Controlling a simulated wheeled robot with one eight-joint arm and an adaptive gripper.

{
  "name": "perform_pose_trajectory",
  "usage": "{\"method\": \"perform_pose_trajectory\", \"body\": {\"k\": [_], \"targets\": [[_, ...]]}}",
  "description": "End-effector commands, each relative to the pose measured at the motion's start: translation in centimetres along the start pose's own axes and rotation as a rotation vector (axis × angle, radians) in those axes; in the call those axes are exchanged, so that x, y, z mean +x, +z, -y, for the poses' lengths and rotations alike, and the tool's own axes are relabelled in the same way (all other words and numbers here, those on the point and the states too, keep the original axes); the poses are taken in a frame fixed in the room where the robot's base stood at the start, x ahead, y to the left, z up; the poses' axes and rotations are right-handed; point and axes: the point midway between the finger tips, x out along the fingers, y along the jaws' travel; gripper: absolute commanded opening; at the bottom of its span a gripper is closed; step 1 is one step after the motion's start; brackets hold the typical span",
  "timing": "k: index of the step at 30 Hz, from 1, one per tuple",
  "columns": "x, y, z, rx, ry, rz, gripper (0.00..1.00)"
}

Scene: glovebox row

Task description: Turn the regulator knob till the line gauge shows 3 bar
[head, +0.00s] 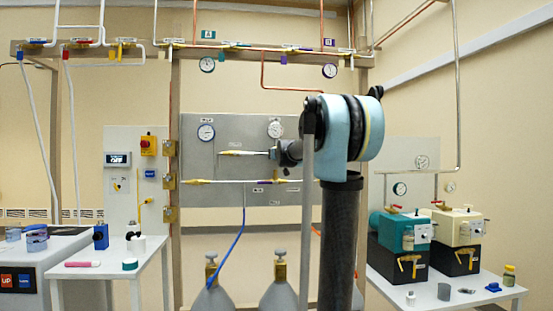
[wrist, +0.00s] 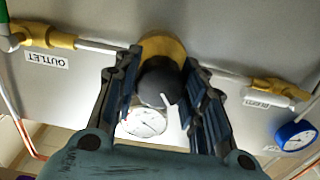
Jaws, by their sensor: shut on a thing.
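In the wrist view, the dark round regulator knob (wrist: 158,84) with a white pointer mark sits on a brass body (wrist: 165,47). My gripper (wrist: 160,76) is shut on the knob, one finger on each side. A white-faced gauge (wrist: 146,121) lies just below the knob, partly covered by my gripper; its reading is too small to tell. A blue-rimmed gauge (wrist: 295,135) is at the right. In the head view, my gripper (head: 275,153) is at the grey panel (head: 235,160), below one gauge (head: 275,128); the knob is hidden there. Another gauge (head: 206,132) is on the panel's left.
Brass-ended pipes run along the panel, beside an OUTLET label (wrist: 46,60). Two gas cylinders (head: 279,288) stand below. A side table with teal (head: 403,229) and cream pumps is at the right. A white bench (head: 107,266) is at the left.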

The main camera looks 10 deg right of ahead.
Motion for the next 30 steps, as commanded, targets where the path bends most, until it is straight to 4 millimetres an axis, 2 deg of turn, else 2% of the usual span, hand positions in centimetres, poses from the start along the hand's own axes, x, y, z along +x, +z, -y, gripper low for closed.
{"method": "perform_pose_trajectory", "body": {"k": [10,11,13,14,25,30], "targets": [[0.0,0.0,-0.2,0.052,0.003,0.001,0.15],[0.0,0.0,-0.2,0.052,0.003,0.001,0.41],[0.0,0.0,-0.2,0.052,0.003,0.001,0.56],[0.0,0.0,-0.2,0.052,0.003,0.001,0.59],[-0.2,0.0,-0.1,0.051,0.002,0.0,0.59],[-1.4,0.0,-0.1,0.052,0.002,0.0,0.59]]}}
